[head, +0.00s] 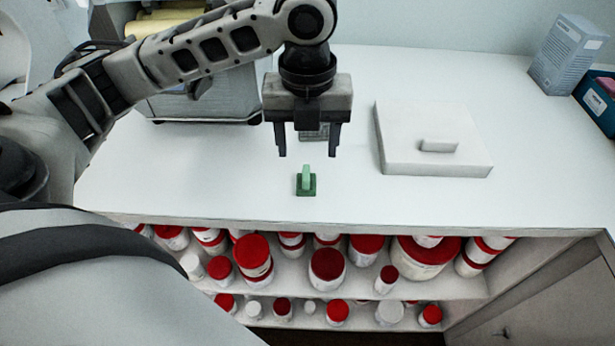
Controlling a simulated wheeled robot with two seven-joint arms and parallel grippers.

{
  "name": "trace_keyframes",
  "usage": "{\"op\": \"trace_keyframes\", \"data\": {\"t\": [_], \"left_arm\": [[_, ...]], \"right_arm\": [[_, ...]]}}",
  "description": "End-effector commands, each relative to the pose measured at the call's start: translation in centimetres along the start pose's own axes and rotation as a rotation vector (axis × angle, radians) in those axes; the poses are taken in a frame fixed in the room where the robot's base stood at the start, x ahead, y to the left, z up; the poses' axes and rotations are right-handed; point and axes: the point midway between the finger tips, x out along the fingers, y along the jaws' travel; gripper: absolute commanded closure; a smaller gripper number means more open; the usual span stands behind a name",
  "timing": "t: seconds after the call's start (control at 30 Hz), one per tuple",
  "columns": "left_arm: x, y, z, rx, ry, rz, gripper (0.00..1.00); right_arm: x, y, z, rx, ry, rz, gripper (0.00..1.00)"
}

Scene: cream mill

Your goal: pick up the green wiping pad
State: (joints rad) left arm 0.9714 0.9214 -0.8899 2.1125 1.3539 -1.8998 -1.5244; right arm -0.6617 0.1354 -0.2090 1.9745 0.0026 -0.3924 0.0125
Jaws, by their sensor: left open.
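The green wiping pad (306,185) lies on the white counter near its front edge. It has a dark green square base and a lighter green upright grip on top. My left gripper (307,153) points down with its two fingers apart and nothing between them. In the picture its fingertips are just above and behind the pad, and they do not appear to touch it. My right gripper is not in the head view.
A white slab with a small block on top (432,140) lies to the right. A grey machine (205,100) stands behind my left arm. A grey-blue box (569,54) stands at the back right. Shelves below the counter (500,213) hold several red-lidded jars.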

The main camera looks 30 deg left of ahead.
Motion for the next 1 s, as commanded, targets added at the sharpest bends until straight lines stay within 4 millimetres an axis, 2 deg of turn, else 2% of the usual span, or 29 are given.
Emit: {"op": "trace_keyframes", "data": {"t": [0.03,0.1,0.37,0.63,0.77,0.97,1.0], "left_arm": [[1.1,0.1,-0.1,0.0,0.004,0.004,0.42],[2.1,0.0,0.0,-0.001,0.002,0.002,0.42],[4.0,0.1,0.1,-0.001,0.002,0.001,0.42],[7.8,0.4,0.6,-0.001,0.001,0.001,0.42],[8.5,0.4,0.7,0.001,-0.001,0.001,0.42],[8.5,0.3,0.7,0.001,-0.001,0.0,0.42],[8.5,0.3,0.7,0.001,-0.001,-0.001,0.53]], "right_arm": [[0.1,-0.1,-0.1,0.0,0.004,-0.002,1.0],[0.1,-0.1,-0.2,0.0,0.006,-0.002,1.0],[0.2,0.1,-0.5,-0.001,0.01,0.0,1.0],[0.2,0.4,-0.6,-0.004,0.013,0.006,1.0],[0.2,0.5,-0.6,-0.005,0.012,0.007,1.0],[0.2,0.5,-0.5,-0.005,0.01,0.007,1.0],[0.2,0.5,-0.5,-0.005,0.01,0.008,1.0]]}}
